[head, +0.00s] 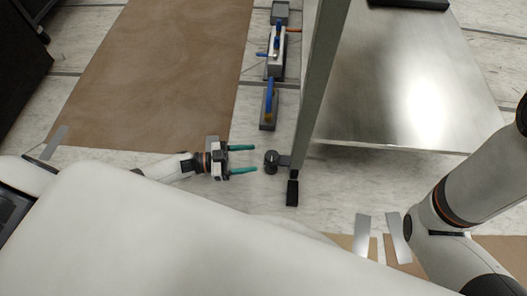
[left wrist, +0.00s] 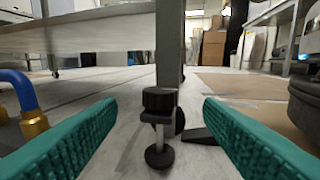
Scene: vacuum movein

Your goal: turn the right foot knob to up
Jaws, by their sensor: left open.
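The right foot knob (head: 271,160) is a dark round knob beside the foot of a grey metal post (head: 318,75). In the left wrist view the black ribbed knob (left wrist: 159,99) sits on a short metal stem above a round dark foot pad (left wrist: 160,157). My left gripper (head: 256,159) is open, its teal fingers pointing at the knob. The knob appears centred between the fingertips in the wrist view, and a small gap to it shows in the head view. My right gripper is out of view.
A shiny metal shelf (head: 410,85) lies right of the post. Blue-handled valve fittings (head: 276,55) stand on the floor beyond my left gripper. A brown sheet (head: 155,70) covers floor at left. Grey tape strips (head: 362,232) lie at the lower right.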

